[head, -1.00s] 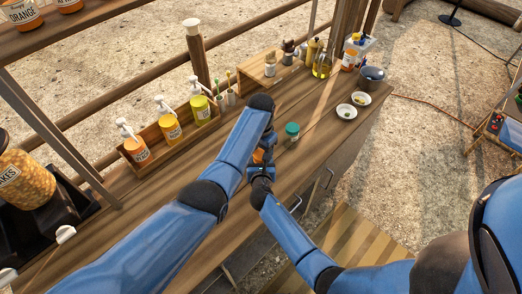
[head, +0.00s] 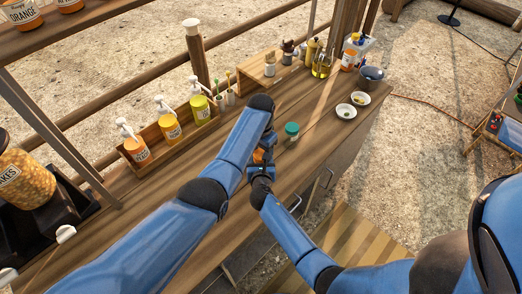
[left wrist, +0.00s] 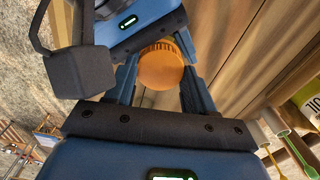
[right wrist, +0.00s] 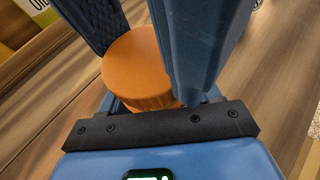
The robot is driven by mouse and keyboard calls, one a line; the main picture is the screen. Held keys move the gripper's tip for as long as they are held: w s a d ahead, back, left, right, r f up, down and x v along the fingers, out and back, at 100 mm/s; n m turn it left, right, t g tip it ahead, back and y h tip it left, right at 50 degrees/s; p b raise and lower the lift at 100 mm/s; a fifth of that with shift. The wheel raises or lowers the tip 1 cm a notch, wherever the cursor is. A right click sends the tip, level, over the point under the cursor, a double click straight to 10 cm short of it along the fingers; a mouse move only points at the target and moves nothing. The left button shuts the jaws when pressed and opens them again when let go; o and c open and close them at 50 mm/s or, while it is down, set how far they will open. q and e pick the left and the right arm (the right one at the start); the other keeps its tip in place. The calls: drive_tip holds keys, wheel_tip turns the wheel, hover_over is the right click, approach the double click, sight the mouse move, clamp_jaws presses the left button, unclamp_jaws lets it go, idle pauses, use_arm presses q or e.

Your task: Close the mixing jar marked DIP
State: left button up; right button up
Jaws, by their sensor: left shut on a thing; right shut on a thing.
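A round orange lid with a ribbed rim (left wrist: 161,66) sits between the fingers of my left gripper (left wrist: 157,72) in the left wrist view. The lid also shows in the right wrist view (right wrist: 138,66), smooth top visible, and as a small orange patch in the head view (head: 258,156). My left gripper is shut on the lid. My right gripper (right wrist: 145,60) is shut on what seems to be the jar under it. The jar body and any DIP marking are hidden by the lid and grippers. I cannot tell whether the lid sits fully on the jar.
A jar with a teal lid (head: 291,130) stands just right of my grippers. Pump bottles (head: 171,121) stand in a wooden rack (head: 150,152) to the left. Two small white bowls (head: 346,112) and a dark pot (head: 371,77) stand at the right end.

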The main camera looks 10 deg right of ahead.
use_arm(q)
drive_tip(key=shift+s+a+f, duration=0.25)
drive_tip(key=shift+a+f, duration=0.1)
drive_tip(key=shift+f, duration=0.35)
drive_tip(key=o, duration=0.7)
drive_tip(key=shift+s+d, duration=0.1)
drive_tip(key=shift+d+r, duration=0.1)
drive_tip(key=shift+r, duration=2.15)
drive_tip(key=shift+w, duration=0.2)
drive_tip(key=c, duration=0.9)
drive_tip(key=shift+o, duration=0.2)
drive_tip(key=shift+f, duration=0.8)
drive_tip(key=shift+f, duration=0.3)
